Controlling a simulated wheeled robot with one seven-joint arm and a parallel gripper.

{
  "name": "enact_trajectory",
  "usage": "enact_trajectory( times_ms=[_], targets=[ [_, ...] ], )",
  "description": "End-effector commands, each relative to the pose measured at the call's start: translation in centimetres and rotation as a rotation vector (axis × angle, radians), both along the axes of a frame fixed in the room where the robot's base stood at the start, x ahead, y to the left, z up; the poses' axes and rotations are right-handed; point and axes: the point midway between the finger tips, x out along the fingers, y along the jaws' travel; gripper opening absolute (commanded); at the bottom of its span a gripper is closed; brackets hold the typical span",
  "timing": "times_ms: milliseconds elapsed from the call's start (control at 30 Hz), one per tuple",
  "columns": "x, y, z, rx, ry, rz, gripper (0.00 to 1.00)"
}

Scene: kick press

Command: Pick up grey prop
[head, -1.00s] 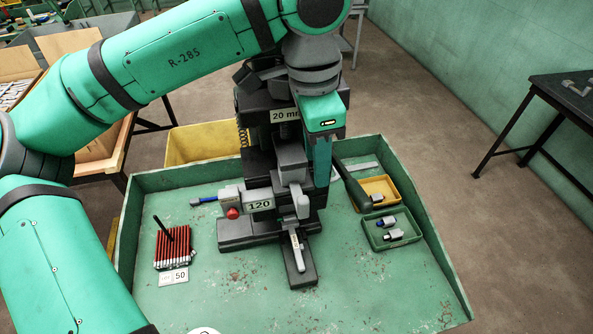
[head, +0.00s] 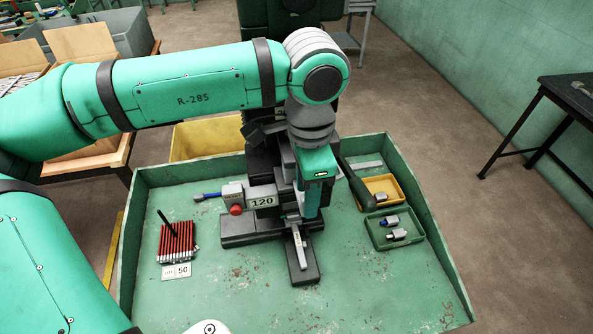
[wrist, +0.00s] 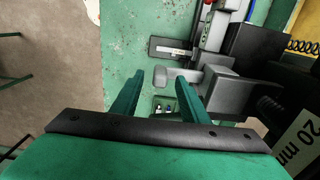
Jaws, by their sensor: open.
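A light grey bar (head: 299,247) with a small label lies on the dark foot at the front of the press (head: 265,225); it looks like the grey prop, though I cannot be sure. In the wrist view the bar (wrist: 172,50) lies on the foot beyond my fingertips. My gripper (head: 311,214) is low at the right front side of the press, close to the bar in the picture. In the wrist view my gripper (wrist: 161,82) has its two fingers apart and nothing held between them. A grey press block (wrist: 210,88) is beside the right finger.
A green bin (head: 394,240) and a yellow bin (head: 383,183) with small parts stand right of the press, near a dark lever handle (head: 357,188). Red rods (head: 176,243) lie at the left. The front of the green tray table (head: 250,300) is clear.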

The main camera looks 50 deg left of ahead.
Motion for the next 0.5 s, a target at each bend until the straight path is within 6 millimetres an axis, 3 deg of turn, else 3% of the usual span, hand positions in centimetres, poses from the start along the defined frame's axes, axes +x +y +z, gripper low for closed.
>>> enact_trajectory(
  times_ms=[133,400,500],
  targets=[
    [0.0,0.1,-1.4,0.001,0.0,0.003,0.41],
    [0.0,0.1,-1.6,0.0,-0.002,0.002,0.41],
    [0.0,0.1,-1.6,0.0,-0.002,0.003,0.17]
  ],
)
